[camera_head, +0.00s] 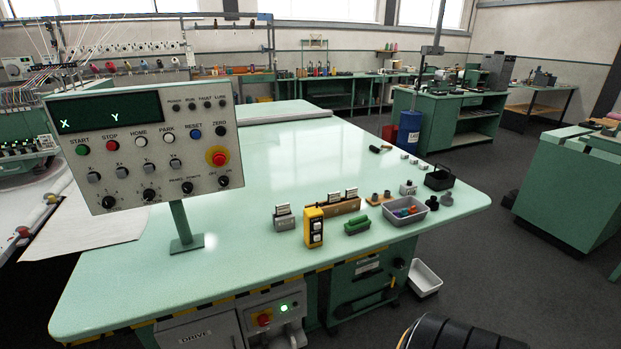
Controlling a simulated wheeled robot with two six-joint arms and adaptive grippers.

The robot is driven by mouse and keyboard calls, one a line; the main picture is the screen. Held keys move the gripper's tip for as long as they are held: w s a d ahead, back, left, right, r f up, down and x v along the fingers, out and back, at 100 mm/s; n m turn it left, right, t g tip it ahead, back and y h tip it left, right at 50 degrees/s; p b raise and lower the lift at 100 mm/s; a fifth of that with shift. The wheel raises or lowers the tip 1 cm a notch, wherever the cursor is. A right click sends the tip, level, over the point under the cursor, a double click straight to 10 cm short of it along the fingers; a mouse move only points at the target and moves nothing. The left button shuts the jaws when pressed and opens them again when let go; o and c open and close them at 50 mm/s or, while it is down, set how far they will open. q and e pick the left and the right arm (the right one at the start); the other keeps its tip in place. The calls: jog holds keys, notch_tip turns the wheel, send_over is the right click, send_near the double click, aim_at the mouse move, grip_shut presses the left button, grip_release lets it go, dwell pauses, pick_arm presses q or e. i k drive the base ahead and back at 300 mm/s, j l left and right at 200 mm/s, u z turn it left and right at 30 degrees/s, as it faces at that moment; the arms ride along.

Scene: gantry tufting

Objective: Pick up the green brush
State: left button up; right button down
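A small green block-shaped item (357,226), which looks like the green brush, lies on the pale green table top (250,170) near its front right edge. It sits between a yellow box with white buttons (313,227) and a grey bin (405,209). Its bristles cannot be made out at this size. Nothing touches it from above. Neither of my grippers is in view. A dark rounded part, apparently mine, shows at the bottom edge right of centre, with no fingertips visible.
A control panel (150,190) on a green post stands at the table's left. Grey blocks (284,217), a wooden holder (333,207), dark knobbed pieces (432,203) and a black caddy (439,178) surround the item. The table's middle is clear. A white bin (424,279) is below the edge.

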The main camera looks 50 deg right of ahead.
aim_at(356, 225)
jog(key=z, duration=2)
jog(key=u, duration=2.4)
jog(key=z, duration=2.4)
